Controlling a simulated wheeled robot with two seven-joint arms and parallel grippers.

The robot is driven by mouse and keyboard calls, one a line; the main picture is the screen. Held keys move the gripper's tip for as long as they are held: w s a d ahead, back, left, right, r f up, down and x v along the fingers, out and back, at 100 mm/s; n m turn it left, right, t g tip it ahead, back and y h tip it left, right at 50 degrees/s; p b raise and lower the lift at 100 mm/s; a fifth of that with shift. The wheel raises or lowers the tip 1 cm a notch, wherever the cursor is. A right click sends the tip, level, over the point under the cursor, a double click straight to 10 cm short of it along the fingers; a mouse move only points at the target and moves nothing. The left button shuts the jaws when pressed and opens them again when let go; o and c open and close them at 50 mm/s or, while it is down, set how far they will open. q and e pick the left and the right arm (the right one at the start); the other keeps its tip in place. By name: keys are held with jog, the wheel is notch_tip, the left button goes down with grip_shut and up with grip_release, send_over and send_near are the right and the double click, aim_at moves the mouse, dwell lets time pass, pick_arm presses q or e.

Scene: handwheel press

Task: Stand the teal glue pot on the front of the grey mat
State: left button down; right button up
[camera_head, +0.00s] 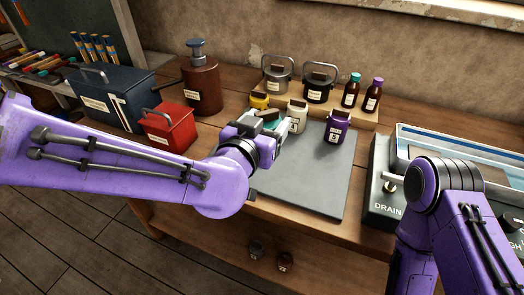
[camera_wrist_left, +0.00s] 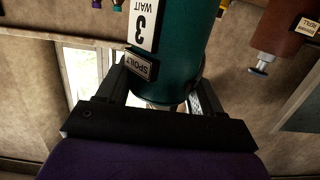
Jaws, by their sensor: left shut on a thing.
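The teal glue pot (camera_wrist_left: 180,45) fills the upper middle of the left wrist view, with a white label reading "3 WAIT" and a small "SPOILT" tag. My left gripper (camera_wrist_left: 160,90) is shut on it, one finger on each side. In the head view the left gripper (camera_head: 268,124) is over the back left of the grey mat (camera_head: 305,185), and only a little of the teal pot shows past it. I cannot tell whether the pot touches anything below. The front of the mat is bare. My right gripper is out of view.
A purple pot (camera_head: 337,127) marked 5 stands at the mat's back right. A white pot (camera_head: 297,117) and yellow pot (camera_head: 260,101) are close behind the gripper. A red box (camera_head: 168,128) stands left. A machine marked DRAIN (camera_head: 383,195) flanks the mat's right.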

pick_arm(q)
jog(key=w, duration=0.1)
jog(key=w+a+f, duration=0.1)
jog(key=shift+w+f, duration=0.2)
jog(key=shift+w, duration=0.2)
jog(key=w+f, duration=0.1)
jog(key=f, duration=0.2)
jog(key=w+a+f, duration=0.1)
jog(key=w+f, duration=0.1)
jog(key=f, duration=0.1)
jog(key=w+a+f, duration=0.1)
jog(key=f, duration=0.2)
jog(key=shift+w, duration=0.4)
jog(key=shift+s, duration=0.1)
jog(key=shift+f, duration=0.1)
jog(key=shift+c, duration=0.8)
grip_release()
